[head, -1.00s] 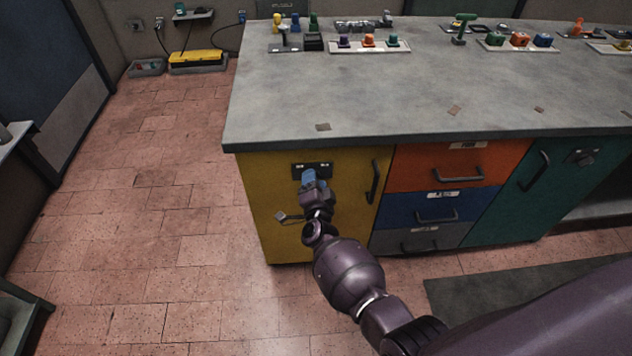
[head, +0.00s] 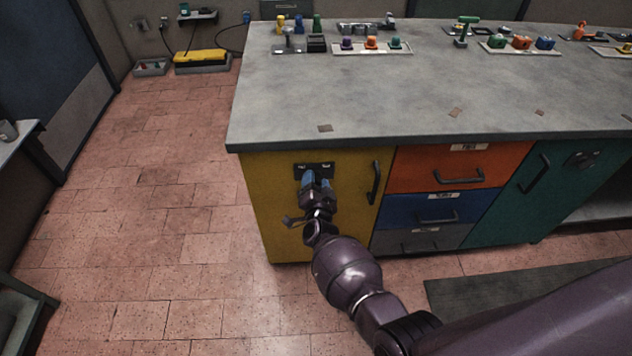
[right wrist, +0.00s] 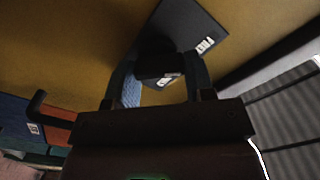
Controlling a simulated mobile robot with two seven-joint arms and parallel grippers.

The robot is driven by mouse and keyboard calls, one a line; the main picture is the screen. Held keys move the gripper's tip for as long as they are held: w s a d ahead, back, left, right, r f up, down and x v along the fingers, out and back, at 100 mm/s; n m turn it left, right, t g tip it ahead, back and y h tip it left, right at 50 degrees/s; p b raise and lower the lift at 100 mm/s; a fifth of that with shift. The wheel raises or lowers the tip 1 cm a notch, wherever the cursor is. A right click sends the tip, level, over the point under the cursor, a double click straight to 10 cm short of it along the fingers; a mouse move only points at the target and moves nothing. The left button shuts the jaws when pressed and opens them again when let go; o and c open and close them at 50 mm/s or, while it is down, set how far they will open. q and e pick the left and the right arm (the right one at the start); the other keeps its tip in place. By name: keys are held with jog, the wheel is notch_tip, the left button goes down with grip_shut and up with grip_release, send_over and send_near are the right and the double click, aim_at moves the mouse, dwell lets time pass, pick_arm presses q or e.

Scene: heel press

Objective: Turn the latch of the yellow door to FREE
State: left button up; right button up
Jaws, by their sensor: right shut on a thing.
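The yellow door (head: 348,218) is shut at the left end of the workbench, with a dark upright handle on its right side. A black latch plate (head: 326,167) with small white labels, too small to read, sits near its top. My right gripper (head: 315,181) is in front of the plate, its blue fingers pointing at it. In the right wrist view the fingers are on either side of the dark latch knob (right wrist: 160,65), shut on it. The plate (right wrist: 188,25) looks tilted in that view. The fingers partly hide the knob. My left gripper is out of view.
Right of the yellow door are orange (head: 430,166), blue and grey drawers, then a teal door (head: 520,205) with its own latch. The grey benchtop (head: 400,95) above overhangs slightly.

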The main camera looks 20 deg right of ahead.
jog(key=o, duration=0.9)
pick_arm(q)
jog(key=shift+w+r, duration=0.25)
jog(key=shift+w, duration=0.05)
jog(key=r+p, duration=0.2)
jog(key=p, duration=0.1)
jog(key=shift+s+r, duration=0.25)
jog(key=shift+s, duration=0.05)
pick_arm(e)
jog(key=v, duration=1)
jog(key=shift+s+a, duration=0.1)
jog(key=shift+s, duration=0.3)
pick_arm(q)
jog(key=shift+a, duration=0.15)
